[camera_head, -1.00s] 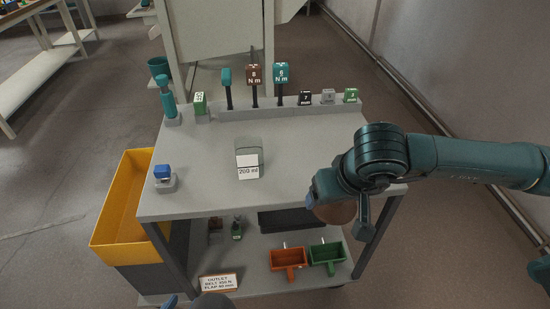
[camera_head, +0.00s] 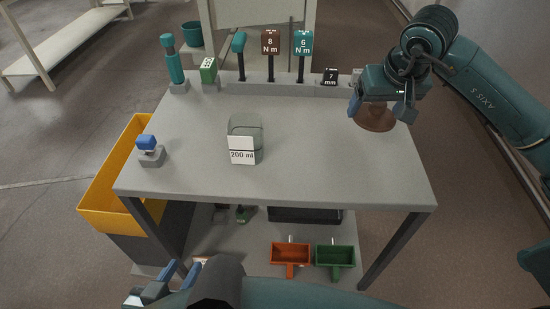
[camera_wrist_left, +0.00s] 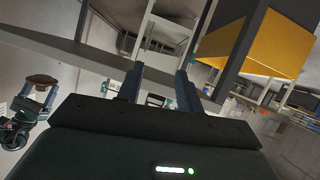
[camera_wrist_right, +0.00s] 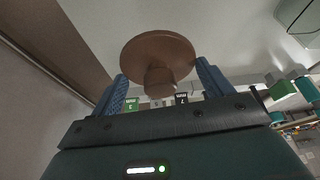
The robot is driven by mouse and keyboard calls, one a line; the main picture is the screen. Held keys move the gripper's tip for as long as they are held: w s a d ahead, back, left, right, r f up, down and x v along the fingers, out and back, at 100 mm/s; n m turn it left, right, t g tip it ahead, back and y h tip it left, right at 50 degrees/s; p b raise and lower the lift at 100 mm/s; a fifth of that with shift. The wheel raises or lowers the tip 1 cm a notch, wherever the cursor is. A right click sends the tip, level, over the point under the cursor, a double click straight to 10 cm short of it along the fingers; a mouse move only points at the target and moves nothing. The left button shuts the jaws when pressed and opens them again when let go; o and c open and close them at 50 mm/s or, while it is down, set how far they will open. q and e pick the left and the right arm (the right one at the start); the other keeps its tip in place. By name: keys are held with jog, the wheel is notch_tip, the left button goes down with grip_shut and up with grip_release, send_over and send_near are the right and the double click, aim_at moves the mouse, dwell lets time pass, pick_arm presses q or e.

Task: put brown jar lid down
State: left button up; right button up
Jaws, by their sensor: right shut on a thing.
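The brown jar lid (camera_head: 375,117) is a round disc with a knob, at the right end of the grey table top (camera_head: 310,180). In the right wrist view the lid (camera_wrist_right: 158,55) has its knob between the blue fingers. My right gripper (camera_head: 382,104) is shut on it from above; whether the lid touches the table I cannot tell. A clear jar (camera_head: 246,125) labelled 200 ml stands mid-table. My left gripper (camera_head: 158,283) is low in front of the table; in the left wrist view its fingers (camera_wrist_left: 160,85) are apart with nothing between them.
Upright torque tools (camera_head: 270,45) stand in a rack along the back edge. A teal tool (camera_head: 174,65) and a blue-topped item (camera_head: 148,147) stand at left. A yellow bin (camera_head: 105,205) is beside the table. The table's right front is clear.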

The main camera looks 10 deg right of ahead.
aim_at(383, 119)
jog(key=shift+w+d+f, duration=0.2)
jog(key=shift+d+f, duration=0.05)
jog(key=shift+d, duration=0.4)
jog(key=shift+d+r, duration=0.15)
jog(key=shift+d, duration=0.1)
notch_tip(383, 119, down, 5)
jog(key=shift+f+b, duration=0.1)
jog(key=shift+b, duration=0.2)
jog(key=shift+f, duration=2.35)
pick_arm(q)
jog(key=shift+s+a+r, duration=0.1)
jog(key=shift+s+a, duration=0.1)
pick_arm(e)
jog(key=shift+f, duration=0.1)
pick_arm(q)
jog(key=shift+a, duration=0.1)
pick_arm(e)
jog(key=o, duration=1)
jog(key=shift+c, duration=0.2)
